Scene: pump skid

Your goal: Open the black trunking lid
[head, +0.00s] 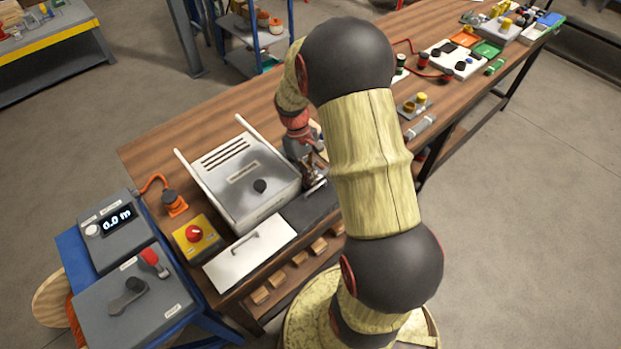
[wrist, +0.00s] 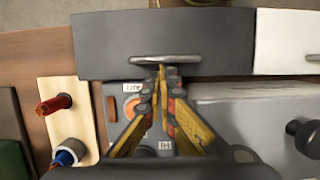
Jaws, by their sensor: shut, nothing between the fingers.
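The black trunking lid (head: 309,209) is a dark flat panel at the bench's front edge, beside a white lid. In the wrist view the black lid (wrist: 110,45) spans the top middle, with a grey bar handle (wrist: 185,59) along its near edge. It looks closed and flat. My gripper (head: 318,178) is above the bench at the lid's inner side. In the wrist view my gripper (wrist: 162,72) has its fingertips together, overlapping the middle of the handle. Whether they touch it I cannot tell. In the head view my arm hides part of the lid's right side.
A white lid (head: 250,254) with its own handle lies left of the black lid. A metal housing (head: 245,185) with a black knob stands behind them. A yellow box (head: 199,240) with a red knob is at left. A labelled grey box (wrist: 115,92) sits below my fingers.

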